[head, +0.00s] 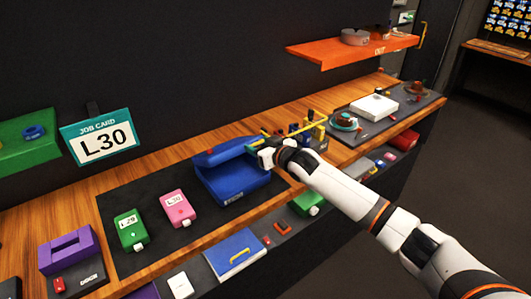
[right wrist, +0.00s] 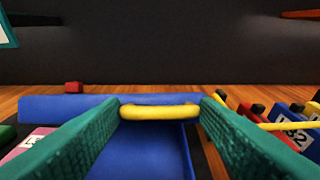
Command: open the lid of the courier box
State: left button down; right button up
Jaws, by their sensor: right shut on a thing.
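The blue box (head: 232,190), which I take for the courier box, stands on the dark mat at the middle of the bench. Its blue lid (head: 222,152) is tilted up at the back, apart from the front of the body. My right gripper (head: 260,156) is at the right end of the lid. In the right wrist view, its green fingers are shut on a yellow handle (right wrist: 160,112), with blue surfaces (right wrist: 145,155) behind and below. The handle is hidden in the head view. My left gripper is not in view.
A pink box (head: 177,207) and a green box (head: 131,229) stand left of the blue box. A yellow bar (head: 308,133) and small blue holders lie close on the right. A small red block (right wrist: 74,87) sits behind. An orange shelf (head: 350,48) hangs above right.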

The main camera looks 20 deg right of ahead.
jog(key=shift+w+a+r+p, duration=0.2)
jog(key=shift+w+a+r, duration=0.1)
jog(key=shift+w+r, duration=0.6)
jog(key=shift+w+a+r+p, duration=0.15)
jog(key=shift+w+a+r, duration=0.15)
jog(key=shift+w+r, duration=0.55)
jog(key=shift+s+r, duration=0.1)
jog(key=shift+s, duration=0.1)
jog(key=o, duration=1.2)
jog(key=shift+c, duration=0.2)
jog(key=shift+s, duration=0.2)
jog(key=b+v, duration=0.3)
jog(key=v, duration=0.9)
